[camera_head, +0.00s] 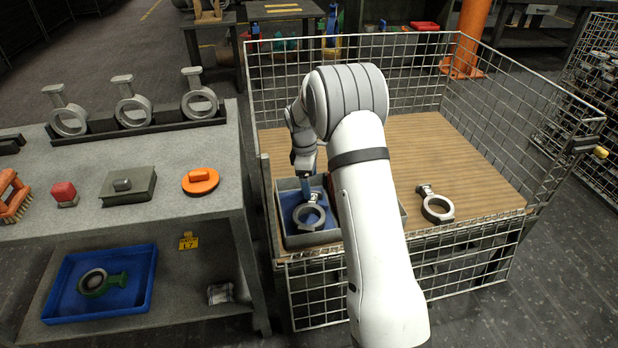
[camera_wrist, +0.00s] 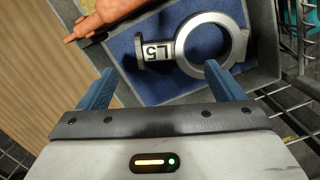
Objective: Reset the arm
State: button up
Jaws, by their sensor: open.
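My arm reaches over the wire cage, and my gripper (camera_head: 306,184) points down above a grey tray with a blue lining (camera_head: 287,240). A grey ring-shaped valve casting (camera_head: 322,217) lies in this tray. In the wrist view my gripper (camera_wrist: 162,92) is open, its two blue fingers wide apart with nothing between them. The casting (camera_wrist: 183,54) lies beyond the fingertips, apart from them as far as I can tell, with an "L5" label on its neck. The tray lining (camera_wrist: 125,50) shows around it. My arm hides part of the tray in the head view.
A second casting (camera_head: 437,208) lies on the cage's wooden floor (camera_head: 480,170). The wire cage wall (camera_head: 340,50) surrounds it. The bench (camera_head: 150,215) at left holds several castings on a rack (camera_head: 140,128).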

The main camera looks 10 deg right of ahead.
jog(key=s+r+m+p, duration=0.2)
jog(key=s+r+p, duration=0.2)
jog(key=r, duration=0.5)
jog(key=s+r+m+t+p, duration=0.15)
jog(key=s+r+p, duration=0.3)
jog(key=r, duration=0.45)
jog(key=s+r+m+p, duration=0.2)
jog(key=s+r+p, duration=0.25)
jog(key=r, duration=0.45)
jog(key=s+a+r+m+t+p, duration=0.1)
jog(key=s+r+m+p, duration=0.3)
jog(key=s, duration=0.7)
jog(key=s+r+m+y+p, duration=0.1)
jog(key=s+r+m+p, duration=0.3)
jog(key=s+r+p, duration=0.5)
notch_tip(320, 180, up, 4)
jog(key=shift+s+a+f+t, duration=0.1)
jog(key=shift+s+a+t, duration=0.3)
jog(key=shift+s, duration=0.7)
